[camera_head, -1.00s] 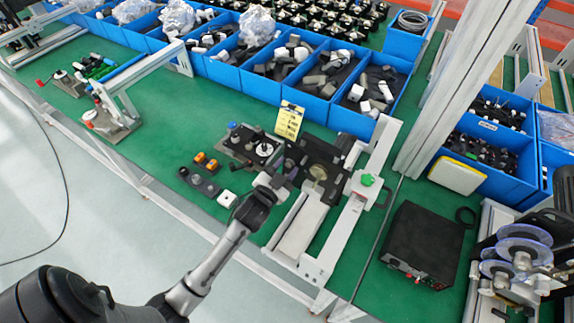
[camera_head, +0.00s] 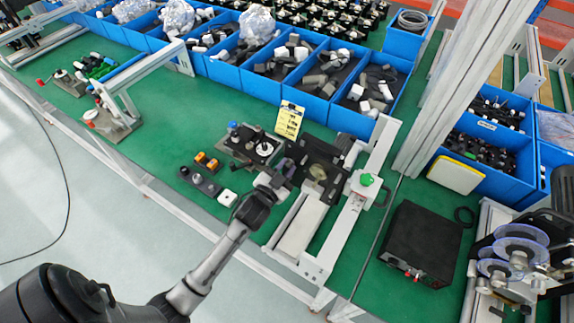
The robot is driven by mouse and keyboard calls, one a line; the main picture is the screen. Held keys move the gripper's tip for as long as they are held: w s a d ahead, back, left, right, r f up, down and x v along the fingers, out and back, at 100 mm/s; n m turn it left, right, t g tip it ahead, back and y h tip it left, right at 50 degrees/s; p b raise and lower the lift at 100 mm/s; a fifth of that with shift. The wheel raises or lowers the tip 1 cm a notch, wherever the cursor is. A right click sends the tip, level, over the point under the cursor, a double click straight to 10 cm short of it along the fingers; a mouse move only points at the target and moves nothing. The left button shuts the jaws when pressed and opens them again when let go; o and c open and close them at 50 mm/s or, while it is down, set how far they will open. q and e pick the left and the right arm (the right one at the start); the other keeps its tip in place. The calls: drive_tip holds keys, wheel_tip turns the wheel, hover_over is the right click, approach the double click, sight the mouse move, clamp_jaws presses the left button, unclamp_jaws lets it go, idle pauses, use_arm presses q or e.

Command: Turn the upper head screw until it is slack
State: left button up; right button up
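My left arm comes in from the lower left, and its gripper (camera_head: 281,173) is at the left edge of the dark coder unit (camera_head: 318,170) on the bench. The fingers are small and dark against the unit, so I cannot tell whether they are open or shut, or whether they touch it. A round brownish part shows on the unit, to the right of the gripper. The upper head screw cannot be made out; it is too small or hidden by the gripper. My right gripper is not in view.
A white frame with a green knob (camera_head: 366,180) stands right of the unit. A dark plate with a round dial (camera_head: 264,149), a yellow card (camera_head: 289,120) and small switch blocks (camera_head: 199,180) lie left. Blue bins (camera_head: 299,80) line the back. A black box (camera_head: 421,244) sits right.

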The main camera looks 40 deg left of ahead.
use_arm(q)
clamp_jaws()
drive_tip(key=shift+r+n+p, duration=0.2)
drive_tip(key=shift+n+p, duration=0.35)
drive_tip(key=shift+n, duration=0.25)
drive_tip(key=n+p, duration=0.2)
drive_tip(key=n, duration=0.1)
drive_tip(key=shift+n, duration=0.4)
drive_tip(key=n+p, duration=0.1)
drive_tip(key=n, duration=0.2)
drive_tip(key=shift+f+n, duration=0.2)
drive_tip(key=shift+n, duration=0.5)
drive_tip(key=shift+o, duration=2.3)
unclamp_jaws()
